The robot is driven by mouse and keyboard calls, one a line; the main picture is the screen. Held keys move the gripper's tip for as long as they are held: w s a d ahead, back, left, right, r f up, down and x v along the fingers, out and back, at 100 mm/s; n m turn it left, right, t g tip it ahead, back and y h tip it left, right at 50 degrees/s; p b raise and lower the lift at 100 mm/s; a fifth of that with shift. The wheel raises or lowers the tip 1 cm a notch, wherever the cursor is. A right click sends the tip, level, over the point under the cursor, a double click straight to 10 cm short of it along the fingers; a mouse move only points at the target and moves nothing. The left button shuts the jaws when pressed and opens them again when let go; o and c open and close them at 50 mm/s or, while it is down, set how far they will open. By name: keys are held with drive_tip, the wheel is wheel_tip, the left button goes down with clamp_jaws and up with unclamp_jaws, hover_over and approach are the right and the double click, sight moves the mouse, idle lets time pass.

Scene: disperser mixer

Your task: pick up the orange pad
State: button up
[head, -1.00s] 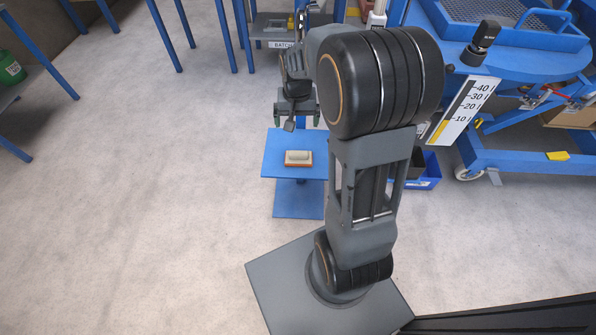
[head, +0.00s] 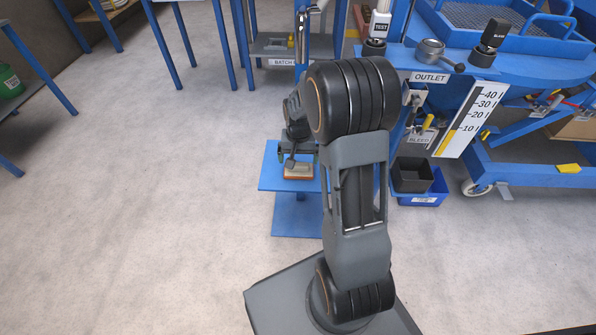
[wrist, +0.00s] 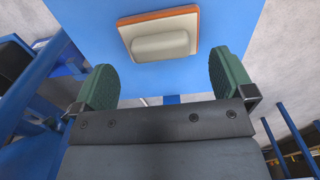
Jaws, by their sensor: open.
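The orange pad (head: 298,174) lies flat on a small blue stand (head: 272,180). It has an orange edge, a beige top and a raised pale grip. In the head view my gripper (head: 299,156) is over the stand and covers the far part of the pad. In the wrist view the pad (wrist: 160,34) shows whole at the top, beyond the fingertips. My gripper (wrist: 163,82) is open there, with its two green fingers wide apart and nothing between them. The pad lies ahead of the gap, apart from both fingers.
A blue machine with an OUTLET label (head: 430,78) and a level scale (head: 466,120) stands at the right. A black bin (head: 411,175) sits in a blue bin (head: 437,188) right of the stand. A grey shelf (head: 275,46) is behind.

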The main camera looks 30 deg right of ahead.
sight(299, 166)
wheel_tip(299, 166, down, 5)
drive_tip(key=b, duration=0.3)
drive_tip(key=shift+f, duration=0.1)
drive_tip(key=c, duration=0.9)
